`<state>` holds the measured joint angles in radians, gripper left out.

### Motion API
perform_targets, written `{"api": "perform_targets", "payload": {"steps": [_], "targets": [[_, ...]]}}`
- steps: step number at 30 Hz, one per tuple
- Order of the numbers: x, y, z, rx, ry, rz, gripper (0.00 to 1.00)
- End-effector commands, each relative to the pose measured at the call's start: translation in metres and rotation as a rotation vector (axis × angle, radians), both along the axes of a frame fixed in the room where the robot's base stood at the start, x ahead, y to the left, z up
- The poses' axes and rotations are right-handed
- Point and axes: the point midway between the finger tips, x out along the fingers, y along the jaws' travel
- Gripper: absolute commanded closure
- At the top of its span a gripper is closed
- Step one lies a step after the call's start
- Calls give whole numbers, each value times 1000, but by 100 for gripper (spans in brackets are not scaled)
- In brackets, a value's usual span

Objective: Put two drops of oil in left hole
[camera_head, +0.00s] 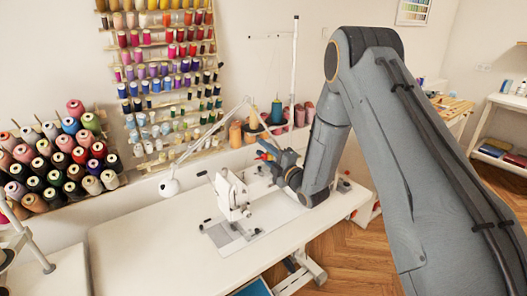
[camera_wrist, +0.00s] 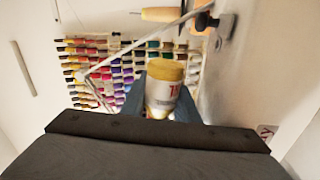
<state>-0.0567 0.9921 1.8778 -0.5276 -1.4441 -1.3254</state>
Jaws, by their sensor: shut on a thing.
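My gripper (camera_head: 270,158) is beside the top of the white sewing machine (camera_head: 230,192), on its right in the head view. In the wrist view, my gripper (camera_wrist: 161,92) is shut on a small bottle (camera_wrist: 164,72) with a yellow end and a pale label with red print. The blue-grey fingers lie on both sides of the bottle. In the head view the bottle is too small and covered to make out clearly. The holes on the machine cannot be made out in either view.
The machine stands on a white table (camera_head: 140,235), clear at left. A thin-armed lamp (camera_head: 170,187) stands left of the machine. Thread cones (camera_head: 280,118) stand behind my gripper. A spool rack (camera_head: 165,80) hangs on the wall, and more cones (camera_head: 60,158) stand at left.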

Motion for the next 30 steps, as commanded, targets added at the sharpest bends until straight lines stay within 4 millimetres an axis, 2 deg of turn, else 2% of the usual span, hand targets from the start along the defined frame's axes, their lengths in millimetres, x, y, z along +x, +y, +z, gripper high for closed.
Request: {"api": "perform_targets", "payload": {"steps": [6,30], "targets": [[-1,-1,-3,-54,-37,0,96],[-1,-2,-2,-87,-59,0,96]]}}
